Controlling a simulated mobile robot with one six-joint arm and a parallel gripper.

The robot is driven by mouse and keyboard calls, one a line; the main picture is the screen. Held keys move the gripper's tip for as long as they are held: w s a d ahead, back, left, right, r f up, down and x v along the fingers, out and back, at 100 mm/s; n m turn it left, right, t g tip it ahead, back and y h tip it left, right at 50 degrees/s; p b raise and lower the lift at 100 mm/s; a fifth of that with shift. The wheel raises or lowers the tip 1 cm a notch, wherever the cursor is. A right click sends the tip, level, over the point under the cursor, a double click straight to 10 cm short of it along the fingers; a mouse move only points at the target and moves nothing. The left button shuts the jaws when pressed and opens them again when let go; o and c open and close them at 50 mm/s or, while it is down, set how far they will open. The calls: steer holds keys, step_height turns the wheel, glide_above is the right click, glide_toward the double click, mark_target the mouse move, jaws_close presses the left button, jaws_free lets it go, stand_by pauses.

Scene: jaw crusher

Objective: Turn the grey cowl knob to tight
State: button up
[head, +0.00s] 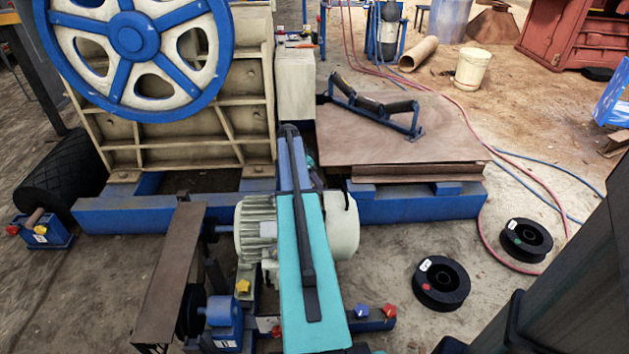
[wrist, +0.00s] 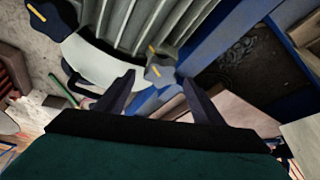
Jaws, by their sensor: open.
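The grey knob (wrist: 160,73) shows in the wrist view beside the pale cowl of the motor (wrist: 97,62). A short yellow mark is on its face, and another yellow mark lies just above it. My gripper (wrist: 159,78) is open, with one finger to the left of the knob and one to the right. The picture does not show whether either finger touches it. In the head view the finned motor (head: 256,240) stands behind my teal arm. The knob and my gripper are hidden there.
A dark blue knob (wrist: 50,18) sits at the wrist view's upper left. In the head view, a wooden sheet (head: 400,140) bears a roller frame (head: 375,108). A blue-rimmed flywheel (head: 137,38) stands left. Black spools (head: 441,283) and hoses lie on the floor right.

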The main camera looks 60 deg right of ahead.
steer(key=p+v, duration=0.1)
steer(key=v, duration=1.1)
steer(key=shift+s, duration=0.15)
steer(key=shift+d, duration=0.1)
